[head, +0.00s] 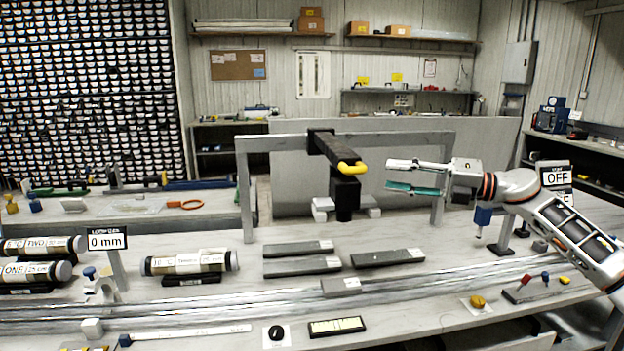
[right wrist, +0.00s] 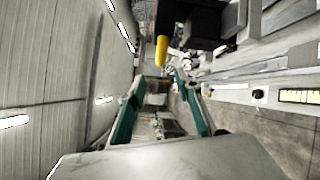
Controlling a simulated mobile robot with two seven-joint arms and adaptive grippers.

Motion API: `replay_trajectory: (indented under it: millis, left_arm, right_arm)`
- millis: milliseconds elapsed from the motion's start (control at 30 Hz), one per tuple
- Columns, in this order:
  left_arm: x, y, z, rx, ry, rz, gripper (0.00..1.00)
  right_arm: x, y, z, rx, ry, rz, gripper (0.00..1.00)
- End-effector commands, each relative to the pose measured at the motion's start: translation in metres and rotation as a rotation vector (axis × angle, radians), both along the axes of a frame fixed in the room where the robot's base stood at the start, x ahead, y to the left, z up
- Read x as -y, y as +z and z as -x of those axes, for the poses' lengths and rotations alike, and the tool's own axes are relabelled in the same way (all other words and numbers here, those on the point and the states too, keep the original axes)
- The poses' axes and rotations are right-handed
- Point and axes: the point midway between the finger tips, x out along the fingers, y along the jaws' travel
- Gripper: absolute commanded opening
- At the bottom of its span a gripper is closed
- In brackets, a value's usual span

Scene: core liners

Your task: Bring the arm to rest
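My right gripper (head: 402,177) is raised above the right part of the bench, its fingers pointing left and apart. In the right wrist view its two teal-lined fingers (right wrist: 160,97) stand apart with nothing between them. It is to the right of the black press-like device with a yellow handle (head: 352,168) and does not appear to touch it. The yellow handle also shows in the right wrist view (right wrist: 161,50). My left arm and gripper are not in view.
The bench carries labelled core tubes (head: 188,262), grey bars (head: 388,257), a long clear rail, a "0 mm" sign (head: 107,240) and an "OFF" sign (head: 557,177). A grey frame (head: 245,190) surrounds the black device. The air around the right gripper looks clear.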

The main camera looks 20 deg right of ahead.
Motion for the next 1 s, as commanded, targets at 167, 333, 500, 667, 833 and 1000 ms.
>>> replay_trajectory:
  millis: [167,333,500,667,833,1000]
  left_arm:
    - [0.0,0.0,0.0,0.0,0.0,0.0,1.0]
    - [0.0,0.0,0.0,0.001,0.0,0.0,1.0]
    - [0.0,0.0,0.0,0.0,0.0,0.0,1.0]
    - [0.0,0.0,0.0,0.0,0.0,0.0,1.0]
    - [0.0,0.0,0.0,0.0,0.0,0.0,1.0]
    - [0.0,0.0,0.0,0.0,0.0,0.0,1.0]
  right_arm:
    - [-0.005,-0.009,-0.002,-0.009,0.003,-0.021,0.34]
    - [-0.041,-0.075,-0.011,-0.077,-0.002,-0.187,0.34]
    - [-0.088,-0.181,-0.006,-0.228,-0.085,-0.481,0.34]
    - [-0.123,-0.281,0.02,-0.412,-0.227,-0.735,0.34]
    - [-0.157,-0.381,0.069,-0.637,-0.412,-0.958,0.34]
    - [-0.194,-0.468,0.138,-0.877,-0.612,-1.13,0.34]
